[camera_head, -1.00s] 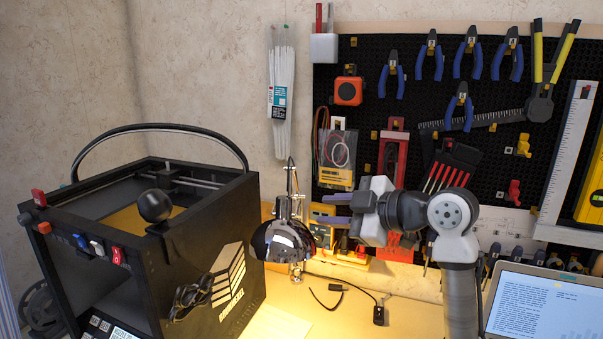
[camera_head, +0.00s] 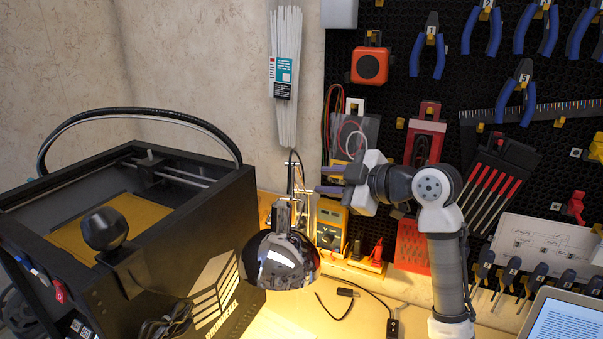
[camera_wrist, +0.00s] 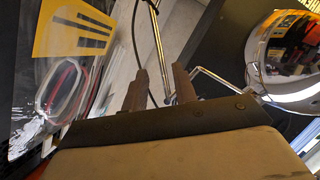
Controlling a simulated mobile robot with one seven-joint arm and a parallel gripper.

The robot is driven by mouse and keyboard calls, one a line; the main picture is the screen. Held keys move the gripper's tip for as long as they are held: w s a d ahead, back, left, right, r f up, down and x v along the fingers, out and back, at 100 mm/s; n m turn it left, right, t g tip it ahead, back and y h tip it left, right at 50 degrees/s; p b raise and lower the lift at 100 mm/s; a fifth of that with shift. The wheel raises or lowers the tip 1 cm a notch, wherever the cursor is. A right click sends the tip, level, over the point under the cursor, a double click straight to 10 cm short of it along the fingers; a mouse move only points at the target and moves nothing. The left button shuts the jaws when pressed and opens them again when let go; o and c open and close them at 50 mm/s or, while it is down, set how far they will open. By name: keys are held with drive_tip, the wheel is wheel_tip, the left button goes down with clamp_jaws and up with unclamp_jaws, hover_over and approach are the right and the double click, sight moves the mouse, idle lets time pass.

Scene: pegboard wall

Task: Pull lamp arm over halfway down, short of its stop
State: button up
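The desk lamp has a shiny chrome head (camera_head: 280,262) hanging beside the black printer, with its lit side facing down. Its thin metal arm (camera_head: 291,185) rises above the head. My gripper (camera_head: 320,181) is just right of the lamp arm, its fingers pointing left towards it. In the wrist view my gripper's two dark fingers (camera_wrist: 160,88) are apart with nothing clamped between them. The thin chrome rod (camera_wrist: 156,42) of the lamp runs beyond and between the fingertips; whether they touch it I cannot tell. The chrome head (camera_wrist: 285,60) shows at the upper right.
The black 3D printer (camera_head: 150,240) fills the left. The pegboard (camera_head: 450,90) with pliers and other tools lies behind and right. A laptop (camera_head: 565,318) is at lower right. Cables (camera_head: 345,300) lie on the table.

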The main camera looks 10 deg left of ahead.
sight(301, 179)
drive_tip(key=p+x, duration=0.2)
drive_tip(key=x, duration=0.6)
drive_tip(key=shift+w, duration=0.15)
clamp_jaws()
